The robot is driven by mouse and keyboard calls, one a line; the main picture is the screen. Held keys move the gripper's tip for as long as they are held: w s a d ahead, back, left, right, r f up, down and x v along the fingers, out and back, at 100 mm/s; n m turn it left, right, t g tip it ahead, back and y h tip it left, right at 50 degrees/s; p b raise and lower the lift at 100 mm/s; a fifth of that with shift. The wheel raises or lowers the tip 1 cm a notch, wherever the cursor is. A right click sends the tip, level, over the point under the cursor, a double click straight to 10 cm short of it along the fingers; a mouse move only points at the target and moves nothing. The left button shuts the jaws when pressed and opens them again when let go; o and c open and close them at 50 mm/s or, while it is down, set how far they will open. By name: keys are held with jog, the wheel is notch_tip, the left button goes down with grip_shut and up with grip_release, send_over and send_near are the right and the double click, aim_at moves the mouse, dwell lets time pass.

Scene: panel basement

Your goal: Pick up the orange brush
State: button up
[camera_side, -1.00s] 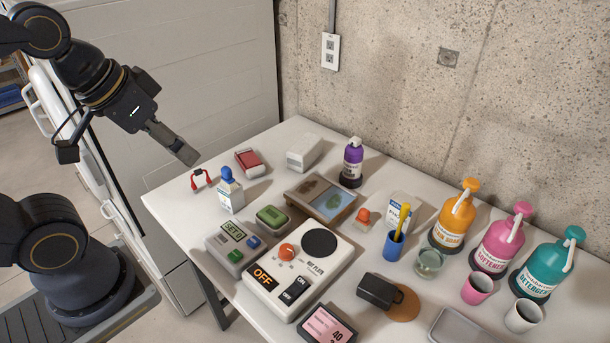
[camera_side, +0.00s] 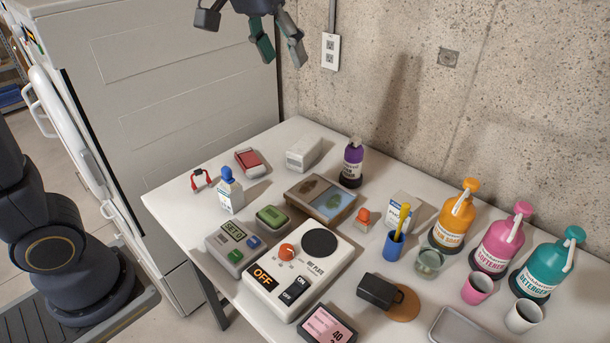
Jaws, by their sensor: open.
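A small object with a rounded orange-red top (camera_side: 363,214) and a pale base stands on the table, right of the framed tray. It may be the orange brush, but it is too small to tell. A yellow stick, possibly a brush handle, stands upright in a blue cup (camera_side: 393,246). My gripper (camera_side: 279,50) is at the top edge of the picture, high above the back of the table, fingers pointing down and apart. It is open and empty, well away from both objects.
A framed tray (camera_side: 320,197), a purple bottle (camera_side: 352,160) and a white carton (camera_side: 406,209) stand around the orange-topped object. A hot plate (camera_side: 297,267) is in front. Several pump bottles stand at right. A concrete wall rises behind.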

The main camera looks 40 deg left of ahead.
jog(key=w+d+f+g, duration=0.1)
jog(key=w+d+f, duration=0.4)
jog(key=w, duration=0.4)
jog(key=m+g, duration=0.2)
jog(key=g, duration=0.1)
send_over(365, 210)
notch_tip(365, 210, down, 19)
jog(key=shift+y, duration=0.3)
notch_tip(365, 210, down, 10)
jog(key=shift+a, duration=0.15)
jog(key=shift+f, duration=3.1)
jog(key=c, duration=0.9)
